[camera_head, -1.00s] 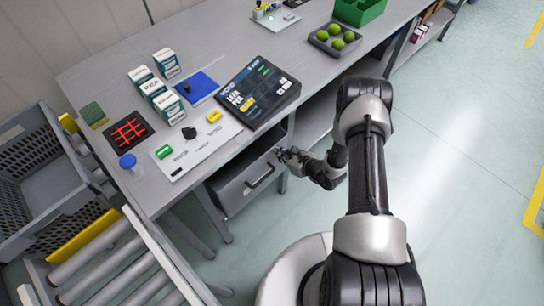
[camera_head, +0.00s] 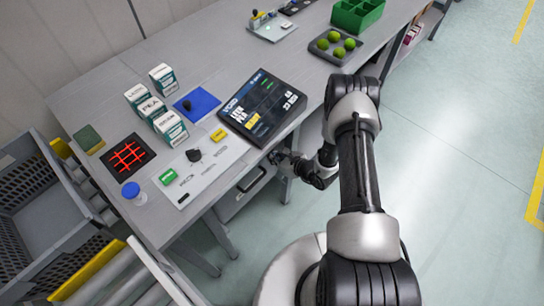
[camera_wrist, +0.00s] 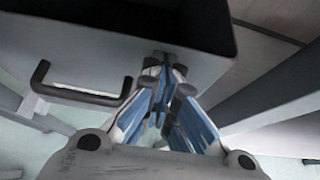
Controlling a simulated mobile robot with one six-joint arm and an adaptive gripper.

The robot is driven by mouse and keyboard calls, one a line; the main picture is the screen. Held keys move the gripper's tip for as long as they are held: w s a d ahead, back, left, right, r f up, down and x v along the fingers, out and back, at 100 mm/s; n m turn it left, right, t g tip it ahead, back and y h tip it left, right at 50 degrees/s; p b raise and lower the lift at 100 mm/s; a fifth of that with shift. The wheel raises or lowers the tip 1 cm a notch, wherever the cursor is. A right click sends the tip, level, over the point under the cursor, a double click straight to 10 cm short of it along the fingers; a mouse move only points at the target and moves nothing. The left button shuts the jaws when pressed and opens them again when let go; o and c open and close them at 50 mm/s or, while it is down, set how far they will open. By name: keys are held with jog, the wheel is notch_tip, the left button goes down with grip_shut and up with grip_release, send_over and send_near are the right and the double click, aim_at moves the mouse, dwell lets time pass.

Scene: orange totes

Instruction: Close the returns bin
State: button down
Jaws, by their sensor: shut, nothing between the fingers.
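The returns bin (camera_head: 240,198) appears as a grey drawer under the front edge of the workbench, with a dark bar handle (camera_head: 252,180) on its front. In the head view I see its front but not into it, and the bench edge hides its upper part. The handle also shows at left in the wrist view (camera_wrist: 78,97). My gripper (camera_head: 275,156) is shut and empty, at the right end of the bin front.
The workbench (camera_head: 215,65) holds a tilted display (camera_head: 262,107), several white-green boxes (camera_head: 162,78), a control panel (camera_head: 206,165) and a tray of green balls (camera_head: 335,45). A roller conveyor (camera_head: 125,280) and grey crate (camera_head: 35,200) stand at left. Floor at right is clear.

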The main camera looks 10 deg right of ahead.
jog(key=v, duration=1.2)
jog(key=shift+s, duration=0.1)
